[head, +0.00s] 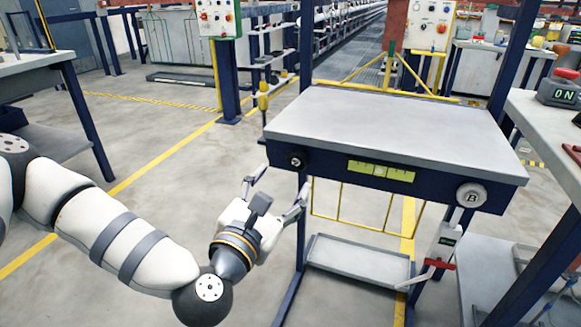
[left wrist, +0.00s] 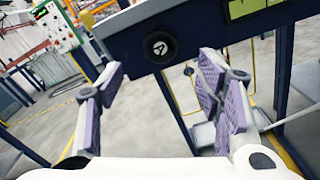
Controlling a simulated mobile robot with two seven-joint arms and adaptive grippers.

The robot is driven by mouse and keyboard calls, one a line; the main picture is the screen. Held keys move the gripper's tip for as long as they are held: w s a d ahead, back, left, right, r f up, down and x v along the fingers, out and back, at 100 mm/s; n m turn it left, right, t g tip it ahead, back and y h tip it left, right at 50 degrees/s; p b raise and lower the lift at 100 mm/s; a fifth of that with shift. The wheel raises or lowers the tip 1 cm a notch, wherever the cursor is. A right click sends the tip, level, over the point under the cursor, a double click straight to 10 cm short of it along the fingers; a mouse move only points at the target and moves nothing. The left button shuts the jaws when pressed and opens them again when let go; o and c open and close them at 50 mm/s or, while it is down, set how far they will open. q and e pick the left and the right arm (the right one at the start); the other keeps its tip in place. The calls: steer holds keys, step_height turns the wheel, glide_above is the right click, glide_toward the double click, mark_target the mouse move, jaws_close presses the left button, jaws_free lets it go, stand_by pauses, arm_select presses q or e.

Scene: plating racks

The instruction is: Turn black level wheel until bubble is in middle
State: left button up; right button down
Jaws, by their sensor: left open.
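The black level wheel (head: 296,161) is a small round knob on the left end of the dark blue table front. It also shows in the left wrist view (left wrist: 160,47), ahead of the fingers. The yellow-green level vial (head: 381,171) is set in the middle of that front; its bubble is too small to place surely. Part of the vial shows in the left wrist view (left wrist: 248,8). My left gripper (head: 278,184) is open and empty, just below and left of the wheel, apart from it. The wheel lies between its two fingers (left wrist: 158,78) in the wrist view.
The grey tabletop (head: 400,125) is bare. A white wheel marked B (head: 470,195) is at the right end of the front. A lower tray (head: 360,262) and blue legs are beneath. A bench with an ON device (head: 560,93) stands right. The floor left of the table is open.

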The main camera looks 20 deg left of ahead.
mark_target(295, 163)
arm_select(q)
steer(key=w, duration=0.6)
steer(key=shift+w+d, duration=0.1)
steer(key=shift+w, duration=0.1)
steer(key=c, duration=1.2)
steer(key=shift+r+m, duration=0.1)
steer(key=shift+m, duration=0.3)
steer(key=shift+m+p, duration=0.35)
steer(key=shift+m, duration=0.05)
steer(key=o, duration=1.2)
steer(key=shift+s, duration=0.15)
